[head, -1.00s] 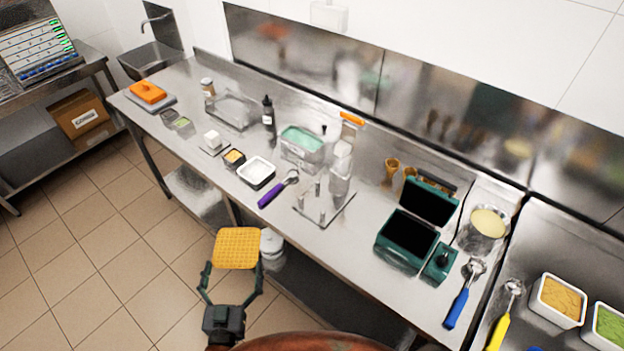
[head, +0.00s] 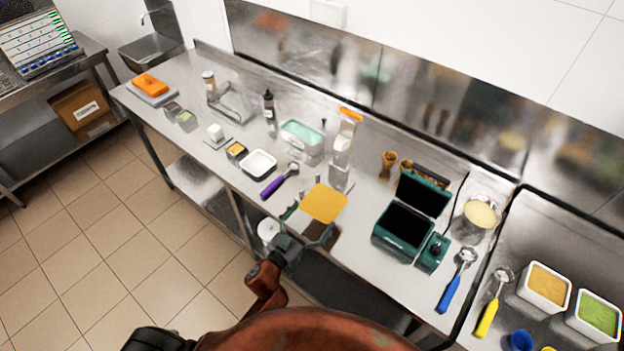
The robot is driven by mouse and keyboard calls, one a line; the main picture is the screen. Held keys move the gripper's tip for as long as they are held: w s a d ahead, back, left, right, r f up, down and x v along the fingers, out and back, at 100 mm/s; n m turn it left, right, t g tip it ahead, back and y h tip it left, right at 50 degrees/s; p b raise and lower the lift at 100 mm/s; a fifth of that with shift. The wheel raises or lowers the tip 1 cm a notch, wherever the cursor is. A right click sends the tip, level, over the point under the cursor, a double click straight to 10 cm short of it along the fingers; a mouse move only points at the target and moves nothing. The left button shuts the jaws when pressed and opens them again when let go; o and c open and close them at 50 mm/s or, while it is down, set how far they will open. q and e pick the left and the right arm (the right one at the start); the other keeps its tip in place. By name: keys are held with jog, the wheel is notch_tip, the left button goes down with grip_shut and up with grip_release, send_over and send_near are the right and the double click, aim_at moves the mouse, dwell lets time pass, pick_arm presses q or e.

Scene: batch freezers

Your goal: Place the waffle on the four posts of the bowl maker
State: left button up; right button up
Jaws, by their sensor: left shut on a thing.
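The waffle (head: 323,203) is a flat golden square near the front edge of the steel counter. My left gripper (head: 308,219) is shut on its near side and holds it out over the counter. The waffle overlaps the place of the bowl maker and hides nearly all of its clear base and posts. I cannot tell how high the waffle is above the posts or whether it touches them. A tall clear part (head: 340,177) stands just behind the waffle. My right gripper is not in view.
A purple-handled scoop (head: 277,184) and a white tray (head: 259,163) lie to the left. An open green waffle iron (head: 403,230) stands to the right. A teal-topped container (head: 302,139) is behind. Blue and yellow scoops (head: 449,290) (head: 487,317) lie further right.

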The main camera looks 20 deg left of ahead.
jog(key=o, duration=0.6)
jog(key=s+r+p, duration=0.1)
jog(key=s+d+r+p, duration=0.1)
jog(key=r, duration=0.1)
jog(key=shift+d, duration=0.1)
pick_arm(q)
jog(key=w+a+r+m+h, duration=0.1)
jog(key=w+a+r, duration=0.25)
jog(key=w, duration=0.65)
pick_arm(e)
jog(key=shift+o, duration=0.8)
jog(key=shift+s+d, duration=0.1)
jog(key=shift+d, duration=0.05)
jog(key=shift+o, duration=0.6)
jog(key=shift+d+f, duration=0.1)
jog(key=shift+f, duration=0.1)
pick_arm(q)
jog(key=f+b, duration=0.6)
jog(key=shift+s+a, duration=0.25)
jog(key=shift+a, duration=0.15)
jog(key=shift+f+b, duration=0.6)
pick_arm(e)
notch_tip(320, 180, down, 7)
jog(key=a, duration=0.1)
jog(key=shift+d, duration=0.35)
